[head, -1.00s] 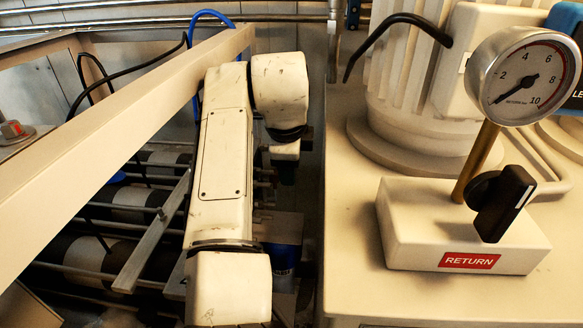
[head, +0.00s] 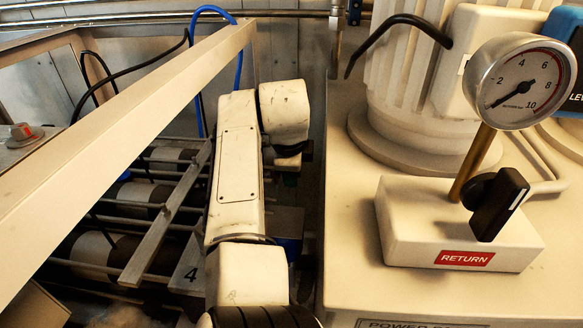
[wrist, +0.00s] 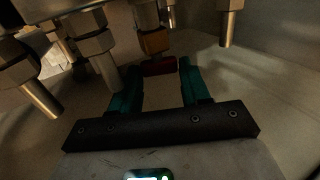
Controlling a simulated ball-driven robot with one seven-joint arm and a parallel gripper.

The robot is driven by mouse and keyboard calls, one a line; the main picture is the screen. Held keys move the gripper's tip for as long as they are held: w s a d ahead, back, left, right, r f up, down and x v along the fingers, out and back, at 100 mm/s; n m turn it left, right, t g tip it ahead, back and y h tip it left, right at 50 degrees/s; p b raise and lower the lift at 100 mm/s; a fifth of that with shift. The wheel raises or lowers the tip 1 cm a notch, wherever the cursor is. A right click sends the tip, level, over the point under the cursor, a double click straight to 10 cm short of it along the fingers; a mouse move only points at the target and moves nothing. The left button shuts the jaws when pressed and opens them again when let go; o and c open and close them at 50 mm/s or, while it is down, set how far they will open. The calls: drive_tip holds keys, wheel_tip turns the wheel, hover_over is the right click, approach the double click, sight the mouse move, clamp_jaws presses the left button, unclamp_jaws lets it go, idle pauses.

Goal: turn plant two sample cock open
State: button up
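In the wrist view, my gripper (wrist: 157,74) has its two teal fingers apart with bare floor-coloured surface showing between them. A small red lever (wrist: 160,66) lies at the fingertips, across the gap, below a brass-coloured fitting (wrist: 152,42). I cannot tell whether the fingers touch the lever. No number shows beside this cock, so I cannot tell which plant it belongs to. In the head view, my white arm reaches down and away beside the frame, and its gripper end is hidden.
Metal nozzles with hex nuts (wrist: 92,38) hang around the gripper. In the head view, a cream frame beam (head: 120,130) runs left of my arm. A cream cabinet (head: 350,250) with a RETURN block (head: 410,235), black-handled valve (head: 497,205) and gauge (head: 522,82) stands right.

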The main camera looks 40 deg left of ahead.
drive_tip(key=c, duration=0.6)
drive_tip(key=shift+f, duration=0.1)
drive_tip(key=shift+t, duration=0.4)
drive_tip(key=shift+s+t+y, duration=0.1)
drive_tip(key=shift+t+y, duration=0.2)
drive_tip(key=o, duration=1.1)
drive_tip(key=shift+c, duration=0.2)
drive_tip(key=b+v, duration=0.3)
drive_tip(key=v, duration=0.8)
drive_tip(key=shift+d+f, duration=0.1)
